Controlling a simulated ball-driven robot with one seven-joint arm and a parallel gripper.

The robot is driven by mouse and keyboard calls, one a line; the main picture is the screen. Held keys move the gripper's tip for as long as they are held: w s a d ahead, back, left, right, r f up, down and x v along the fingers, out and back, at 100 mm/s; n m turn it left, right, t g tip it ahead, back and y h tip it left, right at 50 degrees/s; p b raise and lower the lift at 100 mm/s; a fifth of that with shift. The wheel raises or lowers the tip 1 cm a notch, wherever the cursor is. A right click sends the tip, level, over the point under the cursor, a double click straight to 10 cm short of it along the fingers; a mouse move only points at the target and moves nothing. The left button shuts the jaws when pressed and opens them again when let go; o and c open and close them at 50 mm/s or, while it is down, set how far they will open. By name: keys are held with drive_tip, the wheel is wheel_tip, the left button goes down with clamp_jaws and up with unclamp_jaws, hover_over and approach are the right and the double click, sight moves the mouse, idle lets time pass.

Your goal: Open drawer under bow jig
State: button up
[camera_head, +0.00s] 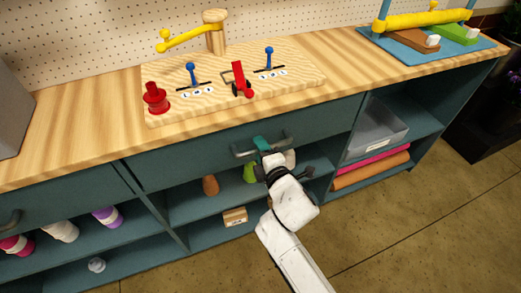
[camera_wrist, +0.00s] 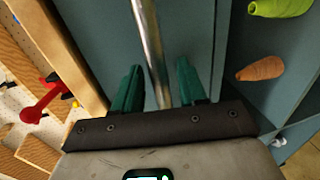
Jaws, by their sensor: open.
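The bow jig (camera_head: 295,88) is a light wooden board on the counter, with blue levers, a red spool, a red clamp and a yellow arm on a post. Below it is a dark teal drawer (camera_head: 190,152), its front flush with the cabinet. Its grey bar handle (camera_head: 240,153) also shows in the wrist view as a metal bar (camera_wrist: 152,45). My gripper (camera_head: 261,143) is at the handle. In the wrist view, its green fingers (camera_wrist: 158,85) are open, one on each side of the bar, with gaps visible between them and it.
Open shelves below hold cones (camera_head: 210,185), a small wooden block (camera_head: 235,216) and ribbon spools (camera_head: 106,216). A clear grey bin (camera_head: 378,135) and rolls (camera_head: 372,170) sit right. The floor (camera_head: 430,230) in front is clear.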

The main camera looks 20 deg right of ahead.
drive_tip(key=shift+w, duration=0.3)
drive_tip(key=shift+c, duration=0.3)
drive_tip(key=shift+f, duration=0.1)
clamp_jaws()
